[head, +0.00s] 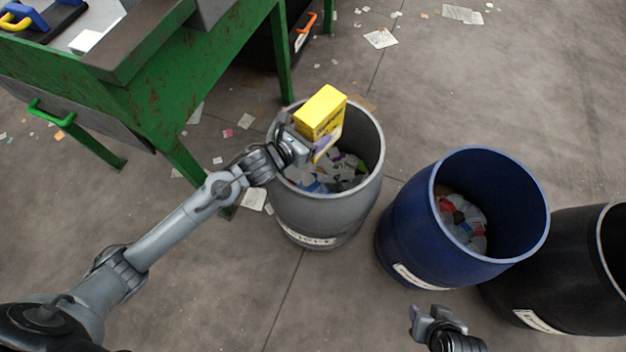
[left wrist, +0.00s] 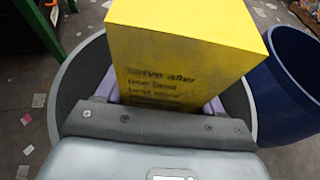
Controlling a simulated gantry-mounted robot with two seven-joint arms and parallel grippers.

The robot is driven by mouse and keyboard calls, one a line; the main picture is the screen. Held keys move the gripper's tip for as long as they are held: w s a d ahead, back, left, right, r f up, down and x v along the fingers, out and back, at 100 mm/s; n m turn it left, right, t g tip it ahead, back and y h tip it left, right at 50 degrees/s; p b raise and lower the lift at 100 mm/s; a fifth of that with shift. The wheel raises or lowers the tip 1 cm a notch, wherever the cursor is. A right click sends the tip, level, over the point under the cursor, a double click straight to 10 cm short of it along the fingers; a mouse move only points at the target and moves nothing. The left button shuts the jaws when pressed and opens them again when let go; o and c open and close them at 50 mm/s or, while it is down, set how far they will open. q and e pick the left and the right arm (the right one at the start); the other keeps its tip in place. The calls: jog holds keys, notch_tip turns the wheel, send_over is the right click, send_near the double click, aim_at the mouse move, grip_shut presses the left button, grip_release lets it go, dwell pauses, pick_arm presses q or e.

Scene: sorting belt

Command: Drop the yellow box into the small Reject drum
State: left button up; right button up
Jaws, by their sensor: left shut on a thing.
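My left gripper (head: 312,146) is shut on the yellow box (head: 321,112). It holds the box above the mouth of the grey drum (head: 318,216), near the drum's far side. In the left wrist view the yellow box (left wrist: 185,45) stands up between the fingers, with printed text on its near face. The grey drum's rim (left wrist: 66,88) shows around and below it. The grey drum has a white label too small to read for sure, and scraps lie inside. My right gripper (head: 428,314) is at the bottom right, apart from the drums; its finger gap is unclear.
A blue drum (head: 400,235) with scraps inside stands right of the grey one. A black drum (head: 560,295) stands at the far right. A green metal frame (head: 165,115) is at the upper left. Papers litter the floor.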

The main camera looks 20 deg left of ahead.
pick_arm(q)
jog(key=shift+f+b, duration=1.3)
jog(key=shift+f, duration=0.6)
jog(key=o, duration=1.1)
jog(key=shift+s+r, duration=0.1)
jog(key=shift+s+a+r+p, duration=0.1)
jog(key=shift+s+r+p, duration=0.1)
jog(key=shift+p, duration=0.1)
jog(key=shift+p+v, duration=1.9)
jog(key=shift+v, duration=3.15)
jog(key=shift+f, duration=0.1)
